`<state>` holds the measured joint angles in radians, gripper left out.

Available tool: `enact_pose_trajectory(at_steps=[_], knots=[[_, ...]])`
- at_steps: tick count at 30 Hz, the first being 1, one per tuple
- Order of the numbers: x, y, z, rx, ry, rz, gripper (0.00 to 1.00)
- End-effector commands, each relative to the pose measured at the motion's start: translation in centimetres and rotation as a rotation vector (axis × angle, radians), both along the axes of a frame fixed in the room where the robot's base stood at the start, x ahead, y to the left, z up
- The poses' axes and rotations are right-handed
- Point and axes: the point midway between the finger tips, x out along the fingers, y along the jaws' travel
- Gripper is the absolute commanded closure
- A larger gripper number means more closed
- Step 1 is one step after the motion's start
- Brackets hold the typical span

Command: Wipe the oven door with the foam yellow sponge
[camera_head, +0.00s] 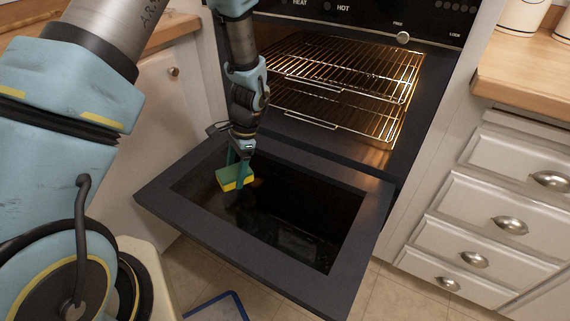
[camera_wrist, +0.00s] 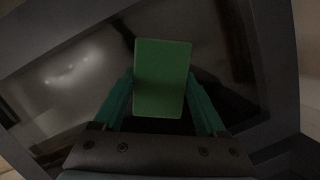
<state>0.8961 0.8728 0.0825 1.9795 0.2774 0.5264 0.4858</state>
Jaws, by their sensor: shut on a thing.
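The oven door (camera_head: 245,243) is folded down open, a dark frame around a dark glass panel (camera_head: 300,210). The yellow sponge (camera_head: 233,183), with a green upper layer, is over the left part of the glass. My gripper (camera_head: 240,168) comes down from above and is shut on the sponge. In the wrist view, the green face of the sponge (camera_wrist: 162,78) sits between the two teal fingers of my gripper (camera_wrist: 160,95), with the door glass (camera_wrist: 75,75) behind it. I cannot tell whether the sponge touches the glass.
The lit oven cavity with wire racks (camera_head: 335,75) is behind the door. White drawers (camera_head: 500,215) and a wooden counter (camera_head: 525,75) stand at the right, and a white cabinet (camera_head: 165,130) at the left. A blue-edged object (camera_head: 220,307) lies on the tiled floor.

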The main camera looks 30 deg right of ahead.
Motion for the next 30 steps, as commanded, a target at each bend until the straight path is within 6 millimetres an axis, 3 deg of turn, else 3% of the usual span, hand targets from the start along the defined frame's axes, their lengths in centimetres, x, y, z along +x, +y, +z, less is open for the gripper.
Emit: enact_pose_trajectory(at_steps=[16,30], knots=[[0.1,-0.3,5.0,0.003,0.003,0.004,0.78],[0.3,-0.2,5.2,0.004,0.002,0.014,0.78]])
